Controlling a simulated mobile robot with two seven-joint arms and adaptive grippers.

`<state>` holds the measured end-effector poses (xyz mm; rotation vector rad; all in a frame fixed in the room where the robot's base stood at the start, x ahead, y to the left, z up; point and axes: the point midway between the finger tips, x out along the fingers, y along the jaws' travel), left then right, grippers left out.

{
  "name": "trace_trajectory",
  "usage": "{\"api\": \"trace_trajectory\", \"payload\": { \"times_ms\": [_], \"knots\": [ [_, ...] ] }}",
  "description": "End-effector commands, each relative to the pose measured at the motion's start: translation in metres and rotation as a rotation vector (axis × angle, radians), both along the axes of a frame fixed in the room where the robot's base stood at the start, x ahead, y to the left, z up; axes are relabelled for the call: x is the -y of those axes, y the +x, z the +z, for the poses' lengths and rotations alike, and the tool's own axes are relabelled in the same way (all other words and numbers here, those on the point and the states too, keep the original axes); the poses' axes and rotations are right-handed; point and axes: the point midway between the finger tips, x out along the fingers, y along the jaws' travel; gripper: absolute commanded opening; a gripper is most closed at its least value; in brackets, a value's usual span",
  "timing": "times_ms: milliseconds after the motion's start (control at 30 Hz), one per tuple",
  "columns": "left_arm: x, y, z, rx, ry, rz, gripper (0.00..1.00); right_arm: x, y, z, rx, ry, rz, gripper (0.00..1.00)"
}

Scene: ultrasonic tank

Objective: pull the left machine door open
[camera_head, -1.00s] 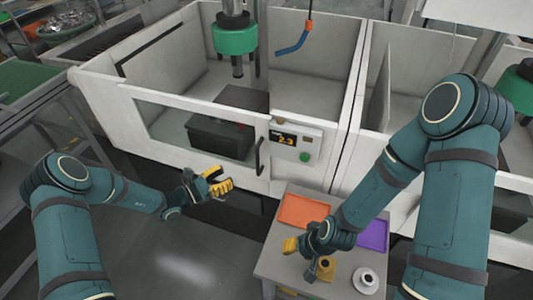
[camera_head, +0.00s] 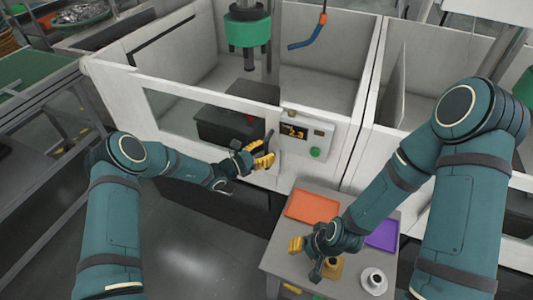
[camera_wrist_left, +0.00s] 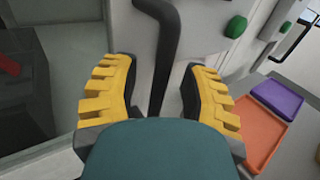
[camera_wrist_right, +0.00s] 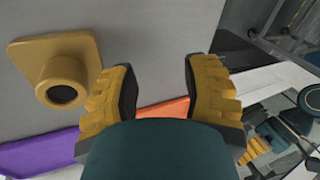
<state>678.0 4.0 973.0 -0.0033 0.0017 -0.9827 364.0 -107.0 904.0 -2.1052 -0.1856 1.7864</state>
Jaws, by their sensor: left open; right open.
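The left machine door (camera_head: 205,125) is a white-framed panel with a window, and it looks closed. Its dark vertical handle (camera_head: 269,143) is at the door's right edge. In the left wrist view the handle (camera_wrist_left: 165,50) runs down between my two yellow fingers. My left gripper (camera_head: 264,157) is open around the handle, with a gap visible on both sides. My right gripper (camera_head: 302,250) is open above the small grey table; in the right wrist view the right gripper (camera_wrist_right: 160,95) is empty.
A control panel (camera_head: 305,135) with a green button is right of the handle. The small table (camera_head: 280,255) below holds an orange tray (camera_head: 312,206), a purple tray (camera_head: 382,235), a tan fixture (camera_head: 331,267) and a white round part (camera_head: 374,281). A green-collared tool (camera_head: 247,30) hangs above the machine.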

Motion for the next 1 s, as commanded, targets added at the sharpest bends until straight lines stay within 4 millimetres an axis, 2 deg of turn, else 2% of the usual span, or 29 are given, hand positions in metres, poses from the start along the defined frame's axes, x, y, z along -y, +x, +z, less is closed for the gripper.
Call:
{"api": "trace_trajectory", "payload": {
  "times_ms": [333, 367, 400, 500, 1000],
  "knots": [
    [0.0039, 0.0026, 0.0005, 0.000, 0.000, 0.000, 0.44, -0.0001, 0.0004, -0.0012, 0.001, 0.000, 0.000, 0.47],
    [0.0039, 0.0026, 0.0004, 0.000, 0.000, 0.000, 0.47, -0.0001, 0.0004, -0.0012, 0.001, 0.000, 0.000, 0.47],
    [0.0038, 0.0026, 0.0004, 0.000, 0.000, 0.000, 0.33, -0.0001, 0.0004, -0.0012, 0.001, 0.000, 0.000, 0.47],
    [0.0037, 0.0025, 0.0004, 0.000, 0.000, 0.000, 0.00, 0.0000, 0.0004, -0.0012, 0.001, 0.000, 0.000, 0.47],
    [-0.0030, -0.0038, -0.0005, -0.003, 0.001, -0.009, 0.00, 0.0000, 0.0003, -0.0015, 0.001, 0.000, 0.000, 0.47]
  ]
}}
